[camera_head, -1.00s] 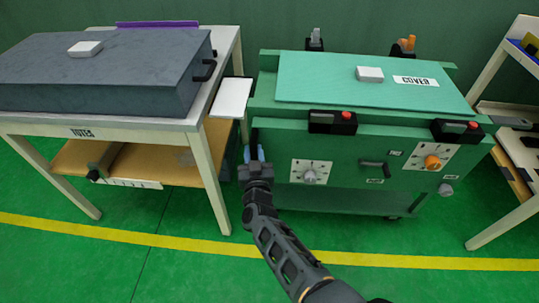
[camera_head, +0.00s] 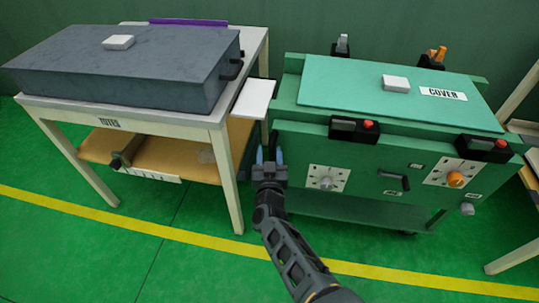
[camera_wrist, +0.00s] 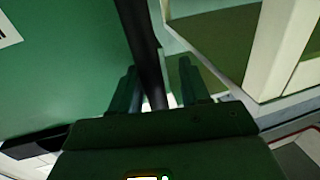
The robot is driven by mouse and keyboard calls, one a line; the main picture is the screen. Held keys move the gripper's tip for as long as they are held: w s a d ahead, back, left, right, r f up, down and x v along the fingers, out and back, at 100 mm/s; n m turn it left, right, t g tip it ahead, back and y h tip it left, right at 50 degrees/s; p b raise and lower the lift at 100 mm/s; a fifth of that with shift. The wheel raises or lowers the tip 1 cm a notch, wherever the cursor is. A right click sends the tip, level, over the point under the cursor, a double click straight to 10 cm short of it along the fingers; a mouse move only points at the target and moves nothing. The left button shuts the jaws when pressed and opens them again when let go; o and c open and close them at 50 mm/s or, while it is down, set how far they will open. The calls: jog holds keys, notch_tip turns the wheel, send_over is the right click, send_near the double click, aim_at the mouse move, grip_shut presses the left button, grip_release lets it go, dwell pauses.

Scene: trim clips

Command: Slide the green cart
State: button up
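The green cart (camera_head: 300,152) stands right of centre in the head view, with a green lid marked COVER (camera_head: 355,88) on top. My gripper (camera_head: 270,156) points at the cart's left front edge, its two fingertips apart. In the wrist view, a dark upright bar (camera_wrist: 142,45) beside the cart's green side (camera_wrist: 70,70) runs down between my gripper's two spread fingers (camera_wrist: 157,85). I cannot tell whether either finger touches the bar.
A white-topped table (camera_head: 170,115) with a dark grey box (camera_head: 115,72) stands close on the left. A small white shelf (camera_head: 254,98) fills part of the narrow gap. Another rack (camera_head: 525,130) stands at the right. The green floor in front is clear.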

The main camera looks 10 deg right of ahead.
jog(key=s+p, duration=0.3)
jog(key=s, duration=0.4)
jog(key=shift+s+a, duration=0.35)
jog(key=shift+a, duration=0.1)
jog(key=s+d+r+n+y+p, duration=0.1)
jog(key=s+d+r, duration=0.1)
jog(key=s+d, duration=0.8)
jog(key=s+d+r+n+y+p, duration=0.1)
jog(key=s+d+n+y, duration=0.1)
jog(key=s+d, duration=0.8)
jog(key=s+a+r+g, duration=0.1)
jog(key=s+r, duration=0.4)
jog(key=s, duration=0.4)
jog(key=s+a+r, duration=0.1)
jog(key=s+r, duration=0.4)
jog(key=s, duration=0.5)
jog(key=s+a+r+m+g+p, duration=0.1)
jog(key=s+a+r+g, duration=0.1)
jog(key=s+r, duration=0.6)
notch_tip(320, 180, up, 6)
jog(key=shift+a+f+m+h+p, duration=0.15)
jog(key=shift+m+h+p, duration=0.15)
jog(key=shift+m+h, duration=0.1)
